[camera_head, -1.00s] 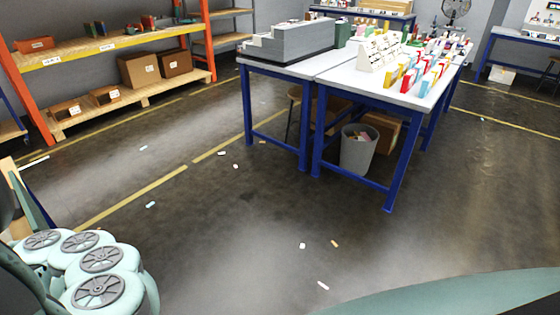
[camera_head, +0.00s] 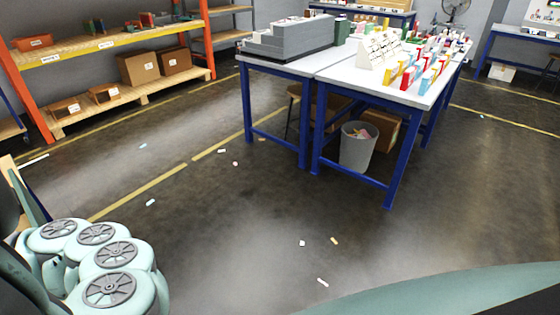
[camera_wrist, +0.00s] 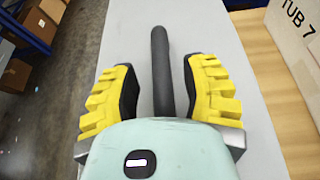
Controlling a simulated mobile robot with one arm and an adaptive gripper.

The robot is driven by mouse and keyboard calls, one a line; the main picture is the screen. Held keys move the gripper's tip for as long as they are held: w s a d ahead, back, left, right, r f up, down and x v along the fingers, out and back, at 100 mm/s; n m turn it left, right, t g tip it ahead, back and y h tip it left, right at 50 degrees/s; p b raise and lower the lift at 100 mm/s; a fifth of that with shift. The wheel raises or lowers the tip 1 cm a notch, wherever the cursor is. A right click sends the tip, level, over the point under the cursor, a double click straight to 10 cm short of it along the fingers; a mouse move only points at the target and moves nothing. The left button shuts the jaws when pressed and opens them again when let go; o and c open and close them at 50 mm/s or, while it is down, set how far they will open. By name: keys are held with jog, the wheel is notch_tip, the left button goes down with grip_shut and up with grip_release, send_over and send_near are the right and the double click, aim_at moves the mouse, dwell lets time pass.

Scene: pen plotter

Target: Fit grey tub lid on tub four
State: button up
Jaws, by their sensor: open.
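My gripper (camera_wrist: 160,72) is open in the wrist view, with yellow ribbed fingers spread wide on both sides. A dark grey rounded bar (camera_wrist: 161,60) lies between the fingers, with a gap on each side. It seems to be above or on a pale grey surface (camera_wrist: 228,100); I cannot tell whether it is the grey tub lid. A cardboard-coloured box marked TUB 7 (camera_wrist: 297,30) stands at the upper right. I see no label for tub four. The gripper itself is out of the head view.
In the head view, a blue-legged table (camera_head: 440,92) bears colourful small items. A grey bin (camera_head: 356,150) stands beneath it. An orange shelf rack (camera_head: 28,95) holds boxes at the left. Scraps lie on the open floor (camera_head: 230,245).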

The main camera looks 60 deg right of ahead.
jog(key=v, duration=1)
jog(key=shift+r, duration=0.1)
dwell(0.4)
